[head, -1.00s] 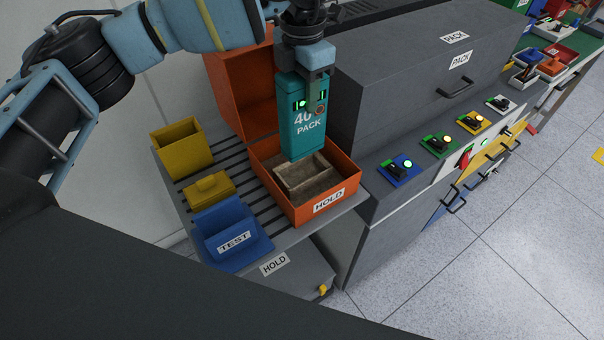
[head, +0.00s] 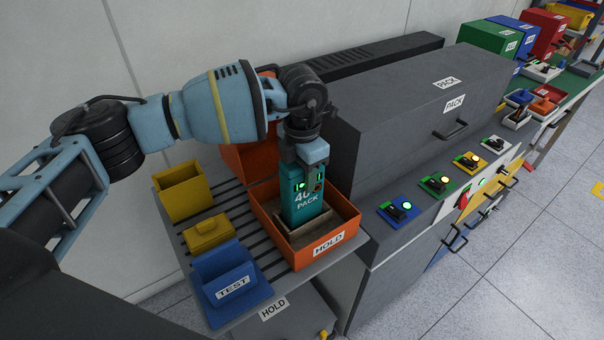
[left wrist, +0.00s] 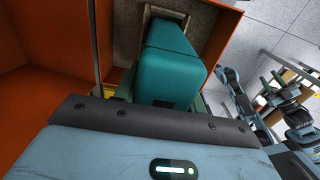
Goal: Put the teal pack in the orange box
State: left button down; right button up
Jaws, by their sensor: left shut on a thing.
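The pack's lower end is inside a brown-grey holder (head: 318,230) in the box. In the left wrist view the teal pack (left wrist: 170,68) reaches from the gripper down into the holder, between the orange walls (left wrist: 210,15). Whether it touches the bottom is hidden. My right gripper is not in view.
The orange box's raised lid (head: 250,160) stands behind it. A yellow open bin (head: 182,190), a yellow lidded block (head: 208,234) and a blue TEST holder (head: 230,284) sit to the left on the slatted shelf. A grey PACK cabinet (head: 420,120) with lit switches stands close on the right.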

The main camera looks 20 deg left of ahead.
pick_arm(q)
jog(key=shift+f, duration=0.3)
jog(key=c, duration=0.8)
grip_release()
jog(key=shift+f, duration=0.1)
notch_tip(320, 180, up, 12)
jog(key=shift+r, duration=0.15)
